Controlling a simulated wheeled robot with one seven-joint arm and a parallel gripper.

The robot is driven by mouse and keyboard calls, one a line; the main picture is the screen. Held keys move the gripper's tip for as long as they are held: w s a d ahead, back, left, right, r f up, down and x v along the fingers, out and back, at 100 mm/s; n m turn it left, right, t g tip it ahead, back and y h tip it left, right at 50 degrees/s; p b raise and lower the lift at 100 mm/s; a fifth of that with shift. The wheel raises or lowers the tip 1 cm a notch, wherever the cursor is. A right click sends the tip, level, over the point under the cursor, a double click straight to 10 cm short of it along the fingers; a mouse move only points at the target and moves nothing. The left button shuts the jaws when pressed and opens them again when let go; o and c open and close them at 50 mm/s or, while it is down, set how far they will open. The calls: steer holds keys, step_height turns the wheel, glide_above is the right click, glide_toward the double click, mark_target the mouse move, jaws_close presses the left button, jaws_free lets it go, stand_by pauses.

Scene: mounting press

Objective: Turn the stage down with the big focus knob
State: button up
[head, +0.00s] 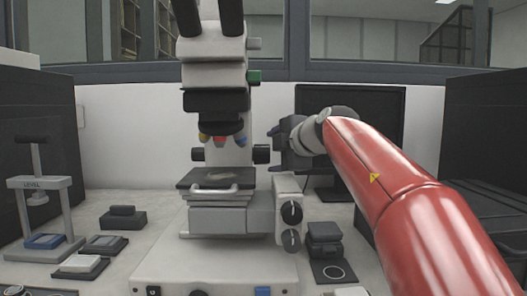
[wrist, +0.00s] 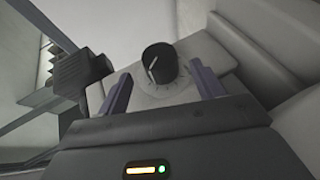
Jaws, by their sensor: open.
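The microscope (head: 215,75) stands upright on a pale base, its dark stage (head: 190,185) below the objectives with a small pale piece on it. A block at its right carries two black knobs with white marks, an upper one (head: 291,212) and a lower one (head: 291,240). Black side knobs (head: 262,154) sit on the column above the stage. My gripper (head: 278,143) is open, above the block and right of the column. In the wrist view a black knob with a white line (wrist: 159,63) shows between the spread fingers, apparently untouched; I cannot tell which knob it is.
A dark monitor (head: 370,120) stands behind my arm. Small dark boxes (head: 323,240) sit right of the block. A level stand (head: 40,184) and small trays (head: 78,266) are at the left. Some bench left of the microscope is clear.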

mark_target(264, 154)
steer(key=x, duration=0.6)
steer(key=shift+s, duration=0.1)
steer(key=c, duration=1)
steer(key=shift+f+n+t+b, duration=0.3)
steer(key=shift+t+b, duration=0.2)
steer(key=shift+b, duration=0.4)
steer(key=shift+r, duration=0.25)
steer(key=o, duration=1)
